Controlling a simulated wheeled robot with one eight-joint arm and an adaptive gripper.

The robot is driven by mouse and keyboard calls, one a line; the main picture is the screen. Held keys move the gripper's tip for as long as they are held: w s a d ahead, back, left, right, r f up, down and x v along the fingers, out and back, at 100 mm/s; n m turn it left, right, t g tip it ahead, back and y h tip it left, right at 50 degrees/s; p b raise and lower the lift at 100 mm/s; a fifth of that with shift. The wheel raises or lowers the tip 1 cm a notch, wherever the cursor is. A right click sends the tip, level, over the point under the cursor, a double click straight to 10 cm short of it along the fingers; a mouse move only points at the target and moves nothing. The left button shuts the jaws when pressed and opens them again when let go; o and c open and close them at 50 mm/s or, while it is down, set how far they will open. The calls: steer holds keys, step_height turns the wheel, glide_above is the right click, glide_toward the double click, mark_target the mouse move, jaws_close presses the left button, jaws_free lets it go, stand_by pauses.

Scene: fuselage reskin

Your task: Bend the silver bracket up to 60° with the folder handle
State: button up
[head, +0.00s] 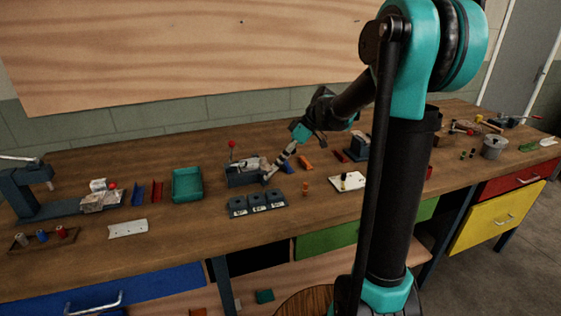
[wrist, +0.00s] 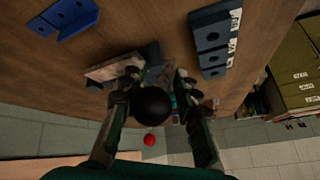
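The folder (head: 242,177) is a dark grey bench tool near the middle of the table, with silver metal on top. Its handle ends in a red knob (head: 231,144), standing up at the folder's back left; the red knob also shows in the wrist view (wrist: 149,140). A silver flat piece (wrist: 114,69), which may be the silver bracket, lies beside the fingers. My gripper (head: 268,174) is low at the folder's right side. In the wrist view my gripper (wrist: 154,84) has its fingers apart. A black ball (wrist: 152,104) hides part of the space between them. The bracket's bend angle cannot be read.
Three dark labelled blocks (head: 258,205) sit in front of the folder. A green tray (head: 174,187) stands to its left. A blue bracket (head: 289,168) lies close to its right. A white plate (head: 128,229) lies at the left front, where some bare table is clear.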

steer(key=shift+r, duration=0.1)
steer(key=v, duration=1.1)
steer(key=shift+d+r, duration=0.3)
steer(key=shift+r, duration=0.1)
steer(key=shift+c, duration=1.2)
steer(key=a+r+n+h, duration=0.1)
steer(key=r+n, duration=0.1)
steer(key=r, duration=0.1)
steer(key=a+r+n+h, duration=0.1)
steer(key=r+n, duration=0.2)
steer(key=r, duration=0.1)
steer(key=s+a+r+n+h, duration=0.1)
steer(key=r+n+h, duration=0.1)
steer(key=r, duration=0.2)
steer(key=shift+a+r, duration=0.25)
jaws_close()
steer(key=x, duration=0.4)
steer(key=d+x, duration=0.1)
steer(key=x, duration=0.6)
steer(key=shift+w+d+f, duration=0.3)
steer(key=shift+w+f, duration=0.05)
steer(key=shift+f, duration=0.2)
steer(key=shift+w+d+f+n, duration=0.1)
steer(key=shift+d+f+n, duration=0.2)
steer(key=shift+f, duration=0.3)
